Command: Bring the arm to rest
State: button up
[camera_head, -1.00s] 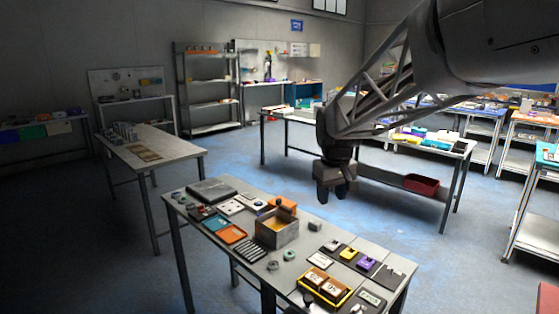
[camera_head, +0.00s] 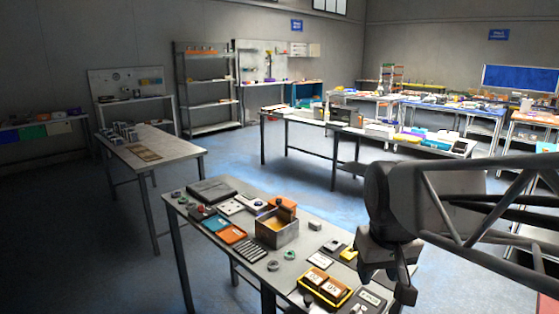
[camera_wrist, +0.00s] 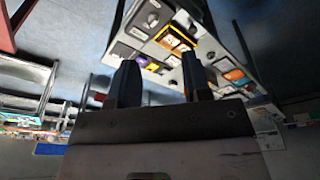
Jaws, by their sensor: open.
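My gripper (camera_head: 385,280) is in the head view at the lower right, over or in front of the right end of the near table (camera_head: 216,258). In the wrist view my gripper (camera_wrist: 158,85) shows two dark fingers set well apart, with nothing between them but the view of the table beyond. It is open and empty. From the head view I cannot tell its exact height above the table. My arm reaches in from the right edge and hides part of the table's right end.
The near table carries an open box (camera_head: 277,232), a yellow-edged tray (camera_head: 324,287) and several small flat items. A long table (camera_head: 300,147) with goods stands behind, and another table (camera_head: 150,150) at left. Blue floor between them is clear.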

jog(key=s+f+m, duration=0.1)
jog(key=s+f, duration=0.3)
jog(key=s, duration=0.5)
jog(key=shift+d, duration=0.45)
